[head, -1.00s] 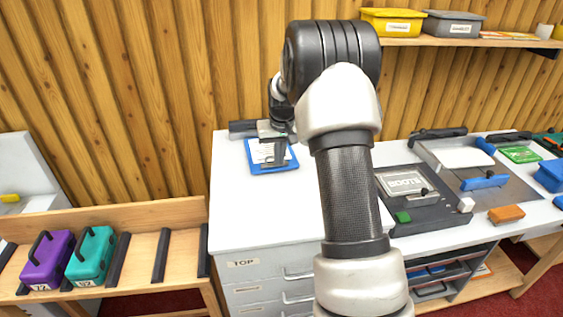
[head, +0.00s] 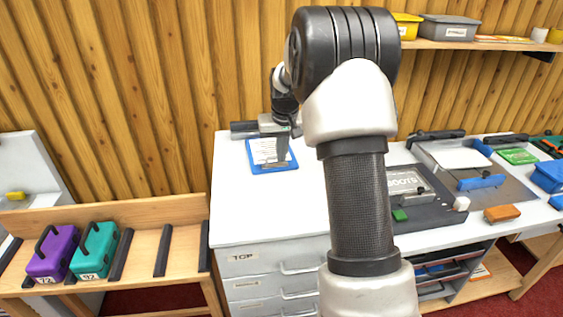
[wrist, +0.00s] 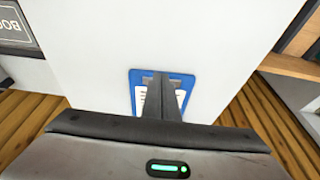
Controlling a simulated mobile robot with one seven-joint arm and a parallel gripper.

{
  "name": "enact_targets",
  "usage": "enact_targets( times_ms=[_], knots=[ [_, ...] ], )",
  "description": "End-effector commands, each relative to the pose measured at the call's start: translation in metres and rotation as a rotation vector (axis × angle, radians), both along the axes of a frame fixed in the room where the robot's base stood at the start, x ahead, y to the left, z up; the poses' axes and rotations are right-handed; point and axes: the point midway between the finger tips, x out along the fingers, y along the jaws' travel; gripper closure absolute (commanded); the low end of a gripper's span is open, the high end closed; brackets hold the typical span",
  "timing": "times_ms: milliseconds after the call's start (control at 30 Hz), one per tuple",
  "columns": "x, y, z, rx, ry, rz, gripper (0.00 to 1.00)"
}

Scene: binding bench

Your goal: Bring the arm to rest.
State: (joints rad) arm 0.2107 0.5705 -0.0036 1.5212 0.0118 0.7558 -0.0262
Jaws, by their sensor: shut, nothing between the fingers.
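My gripper (head: 281,150) is shut and empty. In the head view its fingers overlap the blue clipboard (head: 259,169) with a white sheet, which lies on the white counter at the back. In the wrist view the shut fingers (wrist: 160,98) point at the same clipboard (wrist: 187,84) and hide part of it. I cannot tell the exact height of the fingers above it. My forearm and elbow cover the middle of the head view and hide part of the counter.
A grey press (head: 430,212) and a cutting board with blue handles stand on the right. An orange block (head: 502,213) lies near the front edge. A purple case (head: 52,254) and a teal case (head: 95,250) sit on the left rack. A shelf (head: 480,41) holds bins above.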

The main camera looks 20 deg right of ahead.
Motion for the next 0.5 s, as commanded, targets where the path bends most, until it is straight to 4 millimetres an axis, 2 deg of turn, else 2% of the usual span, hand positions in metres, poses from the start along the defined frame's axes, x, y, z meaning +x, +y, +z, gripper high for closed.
enact_targets(
  times_ms=[100, 200, 500],
  knots=[
    [-0.007, 0.002, 0.023, 0.0, 0.001, 0.0, 1.0],
    [-0.012, 0.003, 0.037, 0.0, 0.002, 0.0, 1.0],
    [-0.017, 0.004, 0.053, 0.0, 0.004, 0.001, 1.0]
  ],
)
